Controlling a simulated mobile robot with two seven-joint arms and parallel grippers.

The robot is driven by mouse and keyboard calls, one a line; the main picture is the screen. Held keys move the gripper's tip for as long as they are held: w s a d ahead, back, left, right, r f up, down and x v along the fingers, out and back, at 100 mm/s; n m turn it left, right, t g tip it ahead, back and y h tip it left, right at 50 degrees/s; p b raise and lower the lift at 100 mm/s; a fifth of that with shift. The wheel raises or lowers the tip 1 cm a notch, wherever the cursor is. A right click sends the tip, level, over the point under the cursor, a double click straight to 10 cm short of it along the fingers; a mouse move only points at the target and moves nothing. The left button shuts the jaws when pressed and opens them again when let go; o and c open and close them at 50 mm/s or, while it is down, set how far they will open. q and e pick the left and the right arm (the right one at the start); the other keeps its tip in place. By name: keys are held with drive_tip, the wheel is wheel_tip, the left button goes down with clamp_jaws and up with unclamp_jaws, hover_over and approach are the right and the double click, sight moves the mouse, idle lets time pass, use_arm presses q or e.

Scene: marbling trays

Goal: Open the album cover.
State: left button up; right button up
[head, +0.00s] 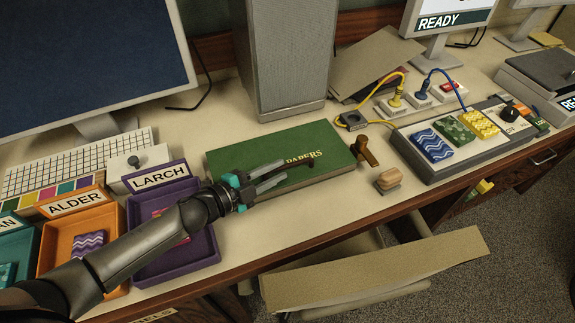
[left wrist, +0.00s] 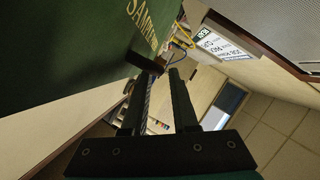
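The green album (head: 270,143) lies flat on the desk with its cover down; part of its gold lettering is hidden by my gripper. The lettering also shows on the cover in the left wrist view (left wrist: 90,45). A small dark tab (left wrist: 146,63) shows at the cover's edge, close to the fingertips. My left gripper (head: 284,174) is at the album's front edge, its fingers pointing right. Its two fingers are apart, with a gap also seen in the left wrist view (left wrist: 166,70). I cannot tell whether a finger touches the tab. My right gripper is not in view.
A purple LARCH tray (head: 205,262) and an orange ALDER tray (head: 50,258) stand left of the album. A brown wooden piece (head: 366,150) and a wooden block (head: 390,180) are to its right. A grey column (head: 290,60) rises behind. A chair (head: 370,270) stands in front.

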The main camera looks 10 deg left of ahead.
sight(283, 169)
use_arm(q)
drive_tip(key=shift+x, duration=2.05)
clamp_jaws()
